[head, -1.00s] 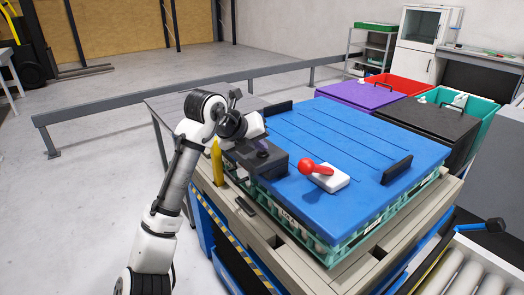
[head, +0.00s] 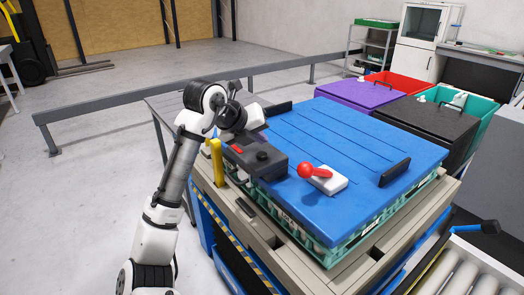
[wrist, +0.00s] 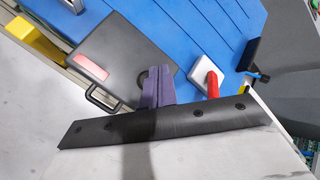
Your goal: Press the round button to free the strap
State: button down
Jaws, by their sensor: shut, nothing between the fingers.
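A dark grey box (head: 258,160) sits at the near left edge of a blue lid (head: 340,135). On its top are a round black button (head: 263,155) and a red patch (head: 238,149). In the wrist view, my gripper (wrist: 157,72) is shut and empty, its purple fingers over the box (wrist: 120,50). They partly hide the dark round button (wrist: 142,76); I cannot tell whether they touch it. In the head view my arm hides the fingertips. I cannot make out a separate strap; a yellow upright piece (head: 217,162) stands just left of the box.
A red-knobbed lever (head: 306,170) on a white base (head: 328,180) stands right of the box. Black handles (head: 397,170) rise from the lid. The lid lies on teal egg trays (head: 345,250). Purple, red and black bins (head: 428,118) stand behind at the right.

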aim_at(259, 155)
jog(key=shift+r+p, duration=1.1)
jog(key=shift+r, duration=0.8)
jog(key=shift+f, duration=0.1)
